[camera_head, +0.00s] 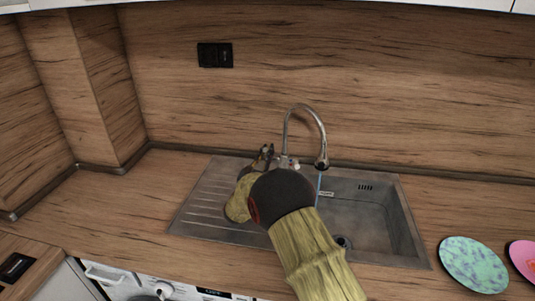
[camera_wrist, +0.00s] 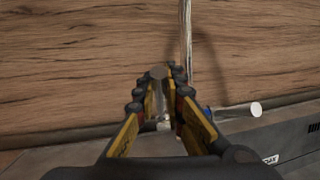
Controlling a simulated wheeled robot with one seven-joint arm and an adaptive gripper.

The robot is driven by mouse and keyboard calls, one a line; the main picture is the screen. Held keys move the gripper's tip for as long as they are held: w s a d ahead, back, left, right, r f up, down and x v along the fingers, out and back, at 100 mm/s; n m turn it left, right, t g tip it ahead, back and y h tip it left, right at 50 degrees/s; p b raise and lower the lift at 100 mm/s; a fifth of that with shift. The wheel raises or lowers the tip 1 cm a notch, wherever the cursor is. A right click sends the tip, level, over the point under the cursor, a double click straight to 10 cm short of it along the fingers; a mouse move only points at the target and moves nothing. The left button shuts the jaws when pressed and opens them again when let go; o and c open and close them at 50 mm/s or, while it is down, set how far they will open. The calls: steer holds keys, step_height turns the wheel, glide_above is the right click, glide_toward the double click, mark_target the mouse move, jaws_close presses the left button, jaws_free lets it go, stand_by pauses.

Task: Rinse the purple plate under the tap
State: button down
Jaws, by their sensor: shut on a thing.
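The tap (camera_head: 303,108) has a tall curved chrome spout, and a thin blue stream of water (camera_head: 319,185) runs down from it. My gripper (camera_head: 266,153) is at the left side of the tap's base. In the wrist view my gripper (camera_wrist: 158,85) is shut on a grey round-ended tap handle (camera_wrist: 157,73). The fingers hide most of the handle. A pink-magenta plate (camera_head: 522,258) with an orange patch lies at the right edge, partly cut off; it is the nearest to purple. No plain purple plate shows. The plate is far from my gripper.
The sink (camera_head: 400,225) has a ribbed drainboard on its left, and its basin looks empty, though my arm hides part. A teal speckled plate (camera_head: 473,264) lies right of the sink. The counter (camera_head: 130,205) left of the sink is clear. The wooden splashback (camera_head: 400,90) stands behind.

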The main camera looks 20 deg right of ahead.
steer(key=c, duration=1.9)
jaws_free()
steer(key=shift+o, duration=0.3)
steer(key=s+a, duration=1)
steer(key=shift+s+a+f, duration=0.15)
steer(key=shift+a+f, duration=0.25)
steer(key=shift+f, duration=0.05)
steer(key=shift+d, duration=0.1)
